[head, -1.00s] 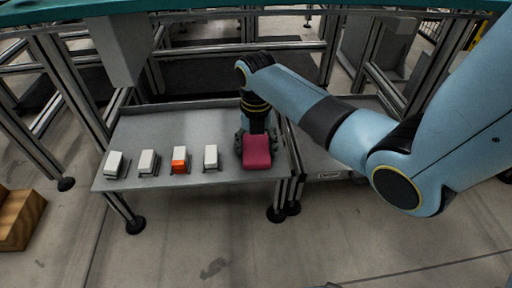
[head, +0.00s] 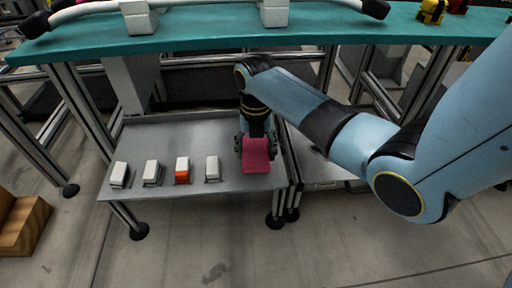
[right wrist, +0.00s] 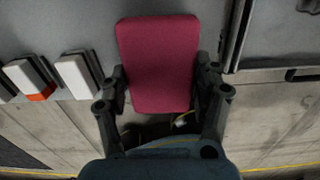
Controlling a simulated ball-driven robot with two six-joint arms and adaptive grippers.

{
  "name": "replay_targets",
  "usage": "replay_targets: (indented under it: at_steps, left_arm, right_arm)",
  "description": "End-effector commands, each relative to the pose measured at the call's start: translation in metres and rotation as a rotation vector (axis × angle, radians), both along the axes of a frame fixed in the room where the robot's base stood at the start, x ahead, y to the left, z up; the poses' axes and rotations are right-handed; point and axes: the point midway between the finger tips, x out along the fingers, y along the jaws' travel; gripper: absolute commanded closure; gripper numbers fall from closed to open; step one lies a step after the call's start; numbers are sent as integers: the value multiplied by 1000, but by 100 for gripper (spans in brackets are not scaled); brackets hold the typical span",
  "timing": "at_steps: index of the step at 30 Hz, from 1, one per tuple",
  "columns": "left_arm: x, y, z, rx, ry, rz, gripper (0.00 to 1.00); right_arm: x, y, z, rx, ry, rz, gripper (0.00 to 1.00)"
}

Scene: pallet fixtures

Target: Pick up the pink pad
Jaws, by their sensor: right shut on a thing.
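The pink pad (head: 257,156) is at the right end of the low grey table (head: 226,181) in the head view. It also fills the middle of the right wrist view (right wrist: 158,62). My right gripper (head: 256,143) comes down over the pad, and its two fingers (right wrist: 162,88) are shut on the pad's left and right sides. I cannot tell whether the pad touches the table or hangs just above it. My left gripper is not in view.
Several small white blocks stand in a row left of the pad, including a white one (head: 212,167) and a white-and-orange one (head: 183,169). A teal shelf (head: 200,43) with white fixtures runs above and behind the grey table. A wooden block (head: 24,225) lies at lower left.

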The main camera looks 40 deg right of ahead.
Motion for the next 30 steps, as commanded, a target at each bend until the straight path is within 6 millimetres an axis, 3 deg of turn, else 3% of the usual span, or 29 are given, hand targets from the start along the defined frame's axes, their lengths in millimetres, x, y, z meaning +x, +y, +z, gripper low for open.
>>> replay_targets:
  at_steps: [1, 12, 21, 30]
  left_arm:
    - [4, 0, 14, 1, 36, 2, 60]
    - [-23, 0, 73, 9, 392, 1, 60]
    - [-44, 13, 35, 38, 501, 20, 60]
    - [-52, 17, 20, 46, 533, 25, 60]
  right_arm:
    - [-13, 8, 3, 6, 7, 1, 52]
    - [-72, 45, 1, 5, 5, -1, 52]
    - [-129, 80, 1, 6, 5, -1, 52]
    - [-148, 91, -2, 3, 6, -1, 52]
